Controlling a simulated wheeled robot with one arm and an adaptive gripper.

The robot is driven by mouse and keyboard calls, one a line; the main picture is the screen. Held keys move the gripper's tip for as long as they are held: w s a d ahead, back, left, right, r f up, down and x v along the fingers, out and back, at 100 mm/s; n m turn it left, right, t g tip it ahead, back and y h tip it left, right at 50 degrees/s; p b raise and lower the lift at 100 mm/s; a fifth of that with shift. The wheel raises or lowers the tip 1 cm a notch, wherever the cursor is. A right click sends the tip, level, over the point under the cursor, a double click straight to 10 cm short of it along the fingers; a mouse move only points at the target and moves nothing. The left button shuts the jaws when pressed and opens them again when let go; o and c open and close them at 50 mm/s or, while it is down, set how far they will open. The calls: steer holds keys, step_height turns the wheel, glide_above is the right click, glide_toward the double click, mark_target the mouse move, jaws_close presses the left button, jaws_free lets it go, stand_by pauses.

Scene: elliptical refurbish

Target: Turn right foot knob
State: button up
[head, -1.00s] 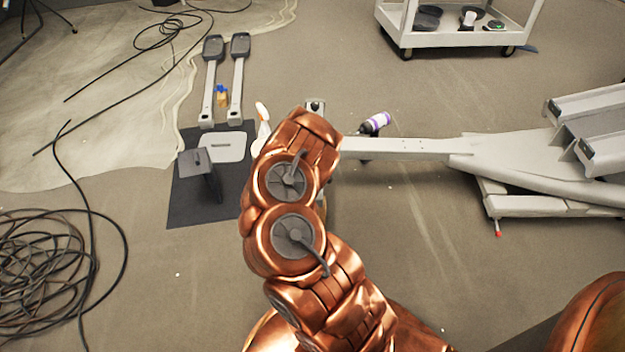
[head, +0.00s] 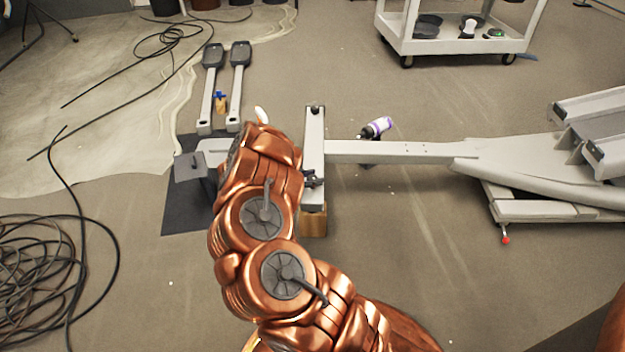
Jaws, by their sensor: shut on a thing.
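The elliptical's light grey foot crossbar (head: 314,140) stands at the end of its long rail (head: 400,151). A dark foot knob or cap (head: 316,110) shows at the crossbar's far end. My copper arm comes up from below and bends there, hiding most of the gripper. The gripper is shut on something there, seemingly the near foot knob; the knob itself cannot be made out.
A wooden block (head: 313,222) is under the crossbar's near end. Two pedal arms (head: 237,85) and a black mat (head: 182,215) are at left. A white cart (head: 452,45) stands at the back. Coiled cable (head: 40,285) lies at lower left.

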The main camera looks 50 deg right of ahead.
steer(key=shift+d+r, duration=0.1)
steer(key=o, duration=1.2)
steer(key=shift+c, duration=0.2)
steer(key=v, duration=1.2)
